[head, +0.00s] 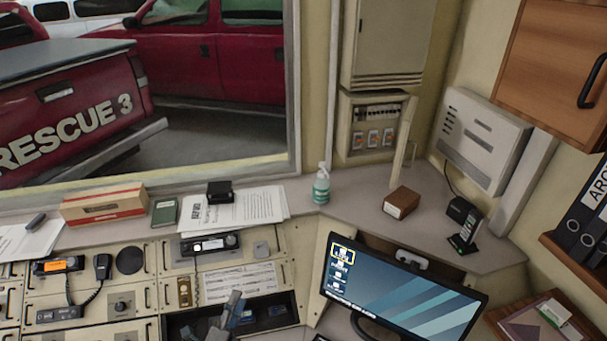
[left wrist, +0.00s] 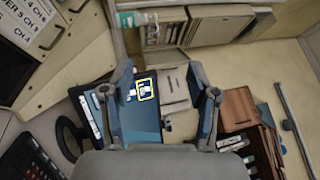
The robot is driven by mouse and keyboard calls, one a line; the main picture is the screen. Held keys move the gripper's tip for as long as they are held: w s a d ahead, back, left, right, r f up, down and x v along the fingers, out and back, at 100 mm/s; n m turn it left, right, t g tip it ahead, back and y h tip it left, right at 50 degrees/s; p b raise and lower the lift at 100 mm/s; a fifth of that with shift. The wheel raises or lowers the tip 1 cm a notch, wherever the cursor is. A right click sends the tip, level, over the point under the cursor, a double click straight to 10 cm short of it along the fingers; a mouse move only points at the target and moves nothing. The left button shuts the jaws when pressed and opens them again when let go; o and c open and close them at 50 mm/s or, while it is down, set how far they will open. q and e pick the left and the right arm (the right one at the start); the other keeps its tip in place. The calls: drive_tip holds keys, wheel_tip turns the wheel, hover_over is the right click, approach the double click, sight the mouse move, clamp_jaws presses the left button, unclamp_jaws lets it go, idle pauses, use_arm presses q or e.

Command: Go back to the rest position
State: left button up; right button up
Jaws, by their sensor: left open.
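My left gripper (head: 228,316) shows at the bottom of the head view, over a dark open drawer (head: 180,325) in the console front. Its blue-grey fingers are small and partly blend with the drawer's contents. In the left wrist view the two fingers (left wrist: 163,98) stand apart with nothing held between them. Behind them is a blue screen (left wrist: 135,118) with a yellow-outlined icon, which looks like the monitor (head: 395,295) of the head view. My right gripper is in neither view.
The grey counter holds a red-and-tan box (head: 104,205), papers (head: 235,210), a green bottle (head: 321,186), a brown box (head: 402,202) and a cordless phone (head: 464,230). Radios (head: 210,244) sit on the console front. The wall cabinet (head: 555,55) hangs upper right. The counter's right part has free room.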

use_arm(q)
drive_tip(key=s+a+f+n+g+y, duration=0.4)
drive_tip(key=f+n, duration=0.3)
drive_tip(key=n, duration=0.1)
drive_tip(key=s+a+f+n+g+y, duration=0.3)
drive_tip(key=s+a+f+n+y, duration=0.15)
drive_tip(key=f+n, duration=0.2)
drive_tip(key=s+d+f+n+g+h, duration=0.1)
drive_tip(key=s+d+f+n+g, duration=0.15)
drive_tip(key=s+f+g, duration=0.45)
drive_tip(key=s+d+f+n+g+h, duration=0.1)
drive_tip(key=s+d+f+n+g, duration=0.15)
drive_tip(key=s, duration=0.75)
wheel_tip(320, 180, down, 25)
drive_tip(key=s, duration=0.2)
drive_tip(key=s+a+f+g, duration=0.2)
drive_tip(key=s+a+f, duration=0.1)
drive_tip(key=s+f, duration=1.3)
drive_tip(key=shift+s+a+f, duration=0.2)
drive_tip(key=shift+s+f, duration=0.05)
drive_tip(key=shift+s, duration=0.5)
